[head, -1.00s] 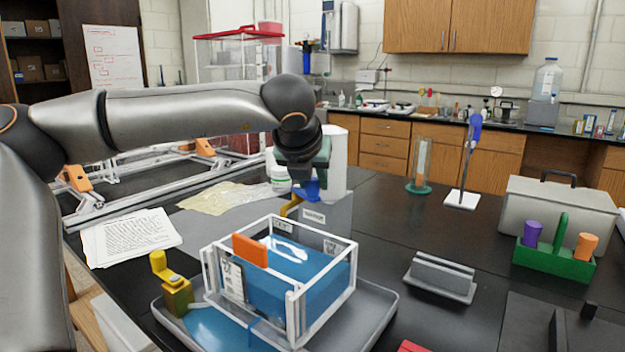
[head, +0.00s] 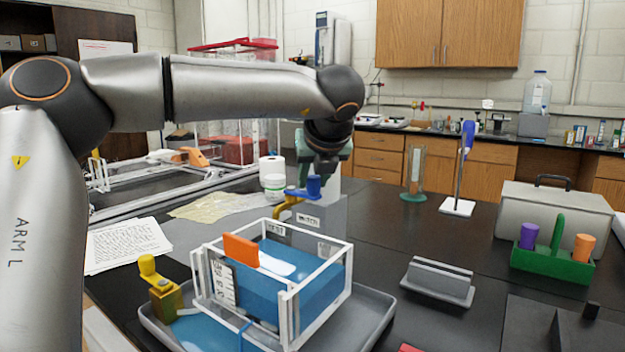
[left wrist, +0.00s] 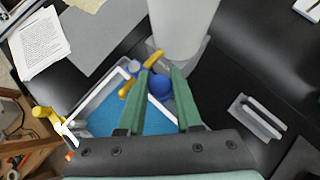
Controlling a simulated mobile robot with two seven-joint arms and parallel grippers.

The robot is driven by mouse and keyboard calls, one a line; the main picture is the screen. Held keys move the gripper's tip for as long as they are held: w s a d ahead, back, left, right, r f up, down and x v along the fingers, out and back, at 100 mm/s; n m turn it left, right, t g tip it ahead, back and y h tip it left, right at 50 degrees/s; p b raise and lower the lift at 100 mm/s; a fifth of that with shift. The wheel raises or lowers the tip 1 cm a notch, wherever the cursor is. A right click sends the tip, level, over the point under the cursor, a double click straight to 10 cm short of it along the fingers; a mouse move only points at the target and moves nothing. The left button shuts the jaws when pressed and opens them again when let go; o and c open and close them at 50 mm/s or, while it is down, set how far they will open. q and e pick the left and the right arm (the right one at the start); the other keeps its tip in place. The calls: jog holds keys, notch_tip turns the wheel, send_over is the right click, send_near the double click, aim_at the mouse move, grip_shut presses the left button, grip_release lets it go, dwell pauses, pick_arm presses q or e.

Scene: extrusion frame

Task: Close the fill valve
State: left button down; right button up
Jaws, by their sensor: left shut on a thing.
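The fill valve is a blue handle (head: 313,186) with a yellow spout (head: 286,209), on a grey block (head: 320,217) behind the clear tank. My left gripper (head: 323,174) reaches down from above and is shut on the blue handle. In the left wrist view the blue handle (left wrist: 160,85) sits between my green fingers (left wrist: 161,80). The handle's lever points left in the head view. The white-framed tank (head: 345,285) holds blue water and has an orange plate (head: 240,250) at its left side. My right gripper is not in view.
The tank stands in a grey tray (head: 375,318) with blue water in it. A brass valve with a yellow knob (head: 147,266) is at the tray's left. A white cylinder (left wrist: 183,25) stands close behind the fill valve. A grey holder (head: 438,283) and green caddy (head: 550,262) are to the right.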

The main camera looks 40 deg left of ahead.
pick_arm(q)
jog(key=c, duration=0.6)
grip_release()
jog(key=p+v, duration=0.2)
jog(key=v, duration=1)
jog(key=shift+d+r, duration=0.2)
